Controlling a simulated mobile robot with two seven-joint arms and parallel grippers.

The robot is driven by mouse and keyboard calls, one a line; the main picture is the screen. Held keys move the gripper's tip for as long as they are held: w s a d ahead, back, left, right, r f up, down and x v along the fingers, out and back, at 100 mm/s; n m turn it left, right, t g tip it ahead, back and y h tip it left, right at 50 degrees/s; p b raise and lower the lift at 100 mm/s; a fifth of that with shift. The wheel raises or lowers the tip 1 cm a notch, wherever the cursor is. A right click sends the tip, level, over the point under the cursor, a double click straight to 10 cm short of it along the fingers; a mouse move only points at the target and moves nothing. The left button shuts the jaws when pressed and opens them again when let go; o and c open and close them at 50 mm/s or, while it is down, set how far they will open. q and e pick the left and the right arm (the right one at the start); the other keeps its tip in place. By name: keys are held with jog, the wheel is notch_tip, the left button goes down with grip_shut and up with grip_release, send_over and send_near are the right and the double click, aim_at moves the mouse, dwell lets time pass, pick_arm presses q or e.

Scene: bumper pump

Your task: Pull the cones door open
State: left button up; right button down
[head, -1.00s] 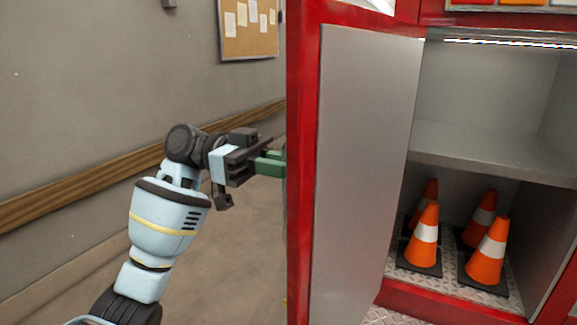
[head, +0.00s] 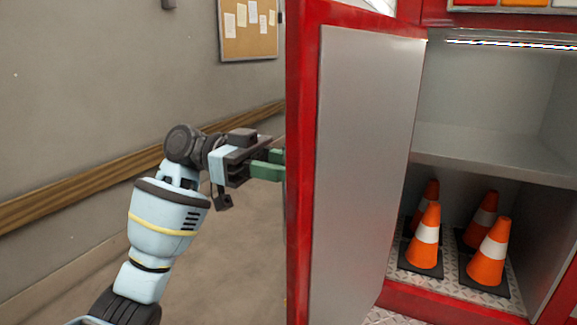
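The cones door (head: 365,170) is a red-edged panel with a grey inner face, and it stands swung wide open to the left of the compartment. Inside the compartment, several orange cones with white bands (head: 425,238) stand upright on the metal floor. My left gripper (head: 270,165) is at the outer side of the door, near its free red edge. Its green fingers point right, and their tips are hidden behind the door edge, so I cannot tell whether they hold anything. My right gripper is not in view.
A grey shelf (head: 500,155) sits above the cones. The red cabinet frame (head: 450,305) borders the opening below. A wall with a wooden rail (head: 80,193) and a cork board (head: 248,28) is on the left. The floor between wall and door is clear.

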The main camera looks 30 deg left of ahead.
pick_arm(q)
jog(key=a+b, duration=0.1)
jog(key=a, duration=0.6)
jog(key=shift+s+a, duration=0.3)
jog(key=shift+a, duration=0.1)
dwell(0.4)
